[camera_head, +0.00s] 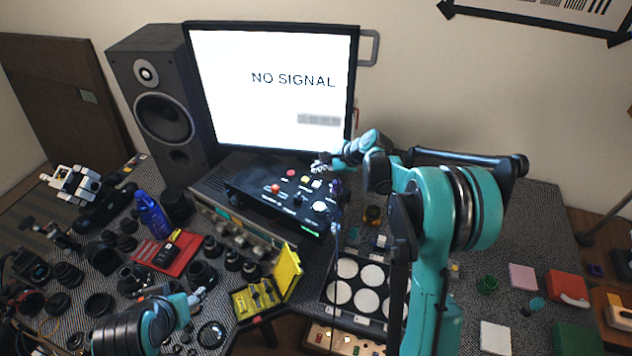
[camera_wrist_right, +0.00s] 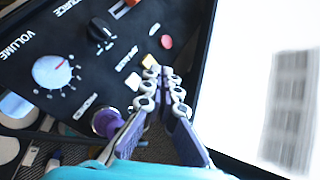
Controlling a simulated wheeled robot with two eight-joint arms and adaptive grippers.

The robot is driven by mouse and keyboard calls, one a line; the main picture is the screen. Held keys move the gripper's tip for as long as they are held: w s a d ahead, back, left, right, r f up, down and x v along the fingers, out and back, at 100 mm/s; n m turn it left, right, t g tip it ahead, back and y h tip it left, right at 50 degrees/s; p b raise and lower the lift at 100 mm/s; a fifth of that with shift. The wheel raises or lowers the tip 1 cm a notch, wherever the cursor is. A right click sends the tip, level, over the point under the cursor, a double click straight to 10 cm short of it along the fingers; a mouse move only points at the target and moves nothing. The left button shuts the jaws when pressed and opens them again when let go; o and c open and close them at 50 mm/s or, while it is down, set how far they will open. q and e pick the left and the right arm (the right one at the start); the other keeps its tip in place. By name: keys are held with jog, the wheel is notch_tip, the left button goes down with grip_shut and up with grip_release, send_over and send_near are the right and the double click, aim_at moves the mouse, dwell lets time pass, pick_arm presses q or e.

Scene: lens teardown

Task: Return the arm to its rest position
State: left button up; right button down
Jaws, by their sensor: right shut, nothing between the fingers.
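My right arm (camera_head: 430,220) reaches up over the right part of the desk and bends left toward the black control box (camera_head: 262,190). Its gripper (camera_head: 321,167) is over the box's far right part, in front of the monitor. In the right wrist view the gripper (camera_wrist_right: 162,78) is shut and empty, its fingertips close to a small yellowish button (camera_wrist_right: 149,61). I cannot tell whether they touch it. My left gripper (camera_head: 197,296) is low over the front left of the desk, near loose lens parts; its fingers are too small to read.
The monitor (camera_head: 270,85) reading NO SIGNAL stands right behind the box, beside a black speaker (camera_head: 160,110). An open yellow case (camera_head: 285,272), a tray of white discs (camera_head: 345,268), a blue bottle (camera_head: 152,215) and several lenses crowd the desk. The far right desk has some bare room.

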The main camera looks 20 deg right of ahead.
jog(key=s+a+r+n+h+b, duration=0.2)
jog(key=s+n, duration=0.3)
jog(key=s, duration=0.4)
jog(key=s+a+r+n+h+b, duration=0.1)
jog(key=s+a+r+n+b, duration=0.1)
jog(key=s+n, duration=0.5)
jog(key=s+f+n+h+b, duration=0.1)
jog(key=s+f+n, duration=0.2)
jog(key=s, duration=0.6)
jog(key=s+f+n+h+b, duration=0.1)
jog(key=s+f+n+b, duration=0.1)
jog(key=s, duration=0.8)
jog(key=shift+s+d+f+n+h+b, duration=0.2)
jog(key=shift+d+f+n+h+b, duration=0.15)
jog(key=shift+f+n, duration=0.65)
jog(key=shift+r, duration=0.15)
